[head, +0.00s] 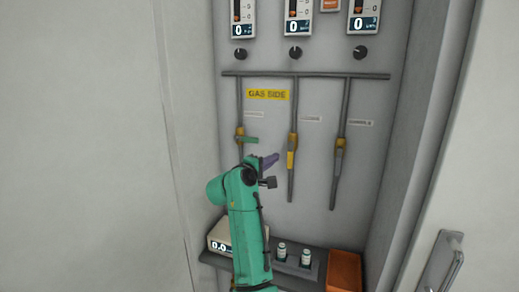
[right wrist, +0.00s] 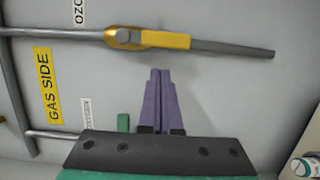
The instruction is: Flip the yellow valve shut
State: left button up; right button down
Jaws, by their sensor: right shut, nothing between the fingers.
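The yellow valve (head: 291,158) sits on the middle of three vertical grey pipes, with its yellow handle lying along the pipe. It also shows in the right wrist view (right wrist: 160,40), where the handle is in line with the pipe. My right gripper (head: 272,160) has purple fingers and is shut and empty. It is just left of the yellow handle in the head view. In the right wrist view the closed fingertips (right wrist: 160,72) point at the handle with a small gap in the picture; whether they touch the panel is unclear. My left gripper is not in view.
The left pipe's valve has a green handle (head: 247,139) turned across its pipe, close to my gripper. The right pipe has another valve (head: 339,147). A shelf (head: 290,277) below holds a white meter (head: 219,237), small bottles and an orange bin (head: 344,270). Cabinet walls flank both sides.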

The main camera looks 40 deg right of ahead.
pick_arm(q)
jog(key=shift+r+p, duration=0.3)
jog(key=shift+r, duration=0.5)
pick_arm(e)
jog(key=shift+s+d, duration=0.4)
jog(key=shift+s, duration=0.45)
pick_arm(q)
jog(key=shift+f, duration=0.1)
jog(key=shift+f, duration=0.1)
pick_arm(e)
jog(key=shift+d, duration=0.1)
pick_arm(q)
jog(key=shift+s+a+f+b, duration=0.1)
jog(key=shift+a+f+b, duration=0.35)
jog(key=shift+b, duration=0.1)
pick_arm(e)
jog(key=shift+s+n, duration=0.15)
jog(key=shift+n, duration=0.25)
pick_arm(q)
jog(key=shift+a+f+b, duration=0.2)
jog(key=shift+b, duration=0.1)
pick_arm(e)
jog(key=shift+d+f, duration=0.15)
